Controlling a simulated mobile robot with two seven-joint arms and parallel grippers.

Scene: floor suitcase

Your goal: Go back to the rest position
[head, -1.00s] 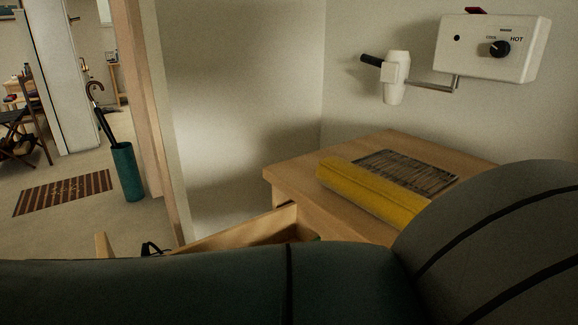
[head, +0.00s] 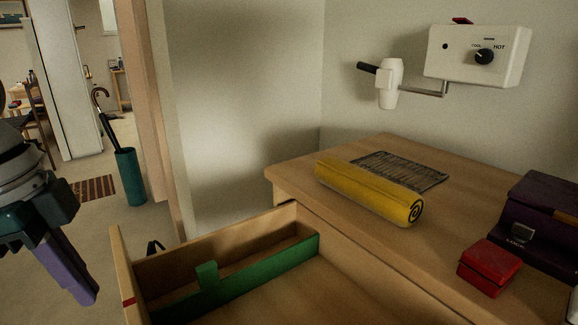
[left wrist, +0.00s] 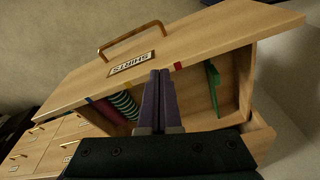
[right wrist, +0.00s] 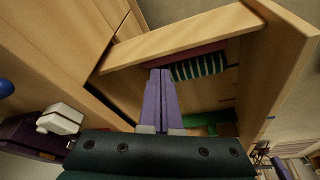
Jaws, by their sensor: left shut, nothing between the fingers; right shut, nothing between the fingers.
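My left gripper (head: 86,292) is at the left of the head view, its purple fingers pointing down beside the open drawer's front. In the left wrist view its fingers (left wrist: 159,75) are together with nothing between them. My right gripper does not show in the head view. In the right wrist view its purple fingers (right wrist: 160,74) are together and empty, pointing toward the drawer. The wooden drawer (head: 120,262) stands open. Its front bears a handle (left wrist: 134,38) and a label (left wrist: 131,64) reading SHIRTS.
A green divider (head: 250,276) is inside the drawer; striped green cloth (right wrist: 199,65) lies there too. On the dresser top are a yellow roll (head: 365,190), a dark mat (head: 400,170), a red box (head: 489,268) and a purple box (head: 545,215). An umbrella stand (head: 129,178) is beyond.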

